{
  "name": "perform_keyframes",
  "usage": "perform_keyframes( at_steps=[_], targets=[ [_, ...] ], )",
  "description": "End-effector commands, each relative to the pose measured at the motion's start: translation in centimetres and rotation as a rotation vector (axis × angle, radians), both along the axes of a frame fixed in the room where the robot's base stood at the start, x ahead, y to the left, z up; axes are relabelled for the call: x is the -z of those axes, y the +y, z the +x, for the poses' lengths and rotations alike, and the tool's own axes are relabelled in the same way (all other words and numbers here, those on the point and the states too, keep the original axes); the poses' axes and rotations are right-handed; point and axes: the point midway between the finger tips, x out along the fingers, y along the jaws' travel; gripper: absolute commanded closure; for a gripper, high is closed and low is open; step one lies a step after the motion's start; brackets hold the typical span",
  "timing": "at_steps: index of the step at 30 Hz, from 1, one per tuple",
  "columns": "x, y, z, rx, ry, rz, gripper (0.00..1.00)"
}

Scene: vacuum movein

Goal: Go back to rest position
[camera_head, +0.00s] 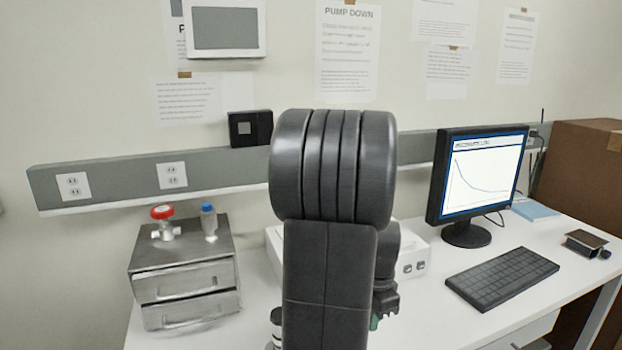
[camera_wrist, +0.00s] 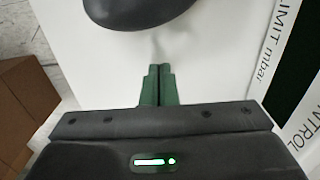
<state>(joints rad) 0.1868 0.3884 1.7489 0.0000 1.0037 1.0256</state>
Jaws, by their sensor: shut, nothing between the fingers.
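My gripper (camera_wrist: 160,72) shows in the wrist view with its two green fingers shut together and nothing between them. It points at a white surface with a dark rounded object (camera_wrist: 135,8) just beyond the fingertips at the top. In the head view my own dark arm fills the middle and hides most of the gripper; only a bit of green shows low beside the arm.
A white bench (camera_head: 425,318) carries a metal drawer box (camera_head: 185,283) with a red-handled valve (camera_head: 163,213) and a blue-topped fitting (camera_head: 209,222) at left. A monitor (camera_head: 480,175) and keyboard (camera_head: 502,278) stand at right. A white box (camera_head: 412,255) is partly hidden behind my arm.

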Motion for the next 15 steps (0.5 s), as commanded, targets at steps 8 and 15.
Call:
perform_keyframes(
  at_steps=[8,15],
  targets=[
    [-4.7,0.8,-0.2,0.001,-0.006,-0.001,1.00],
    [-8.0,0.8,-0.3,0.000,-0.002,0.000,1.00]
  ],
)
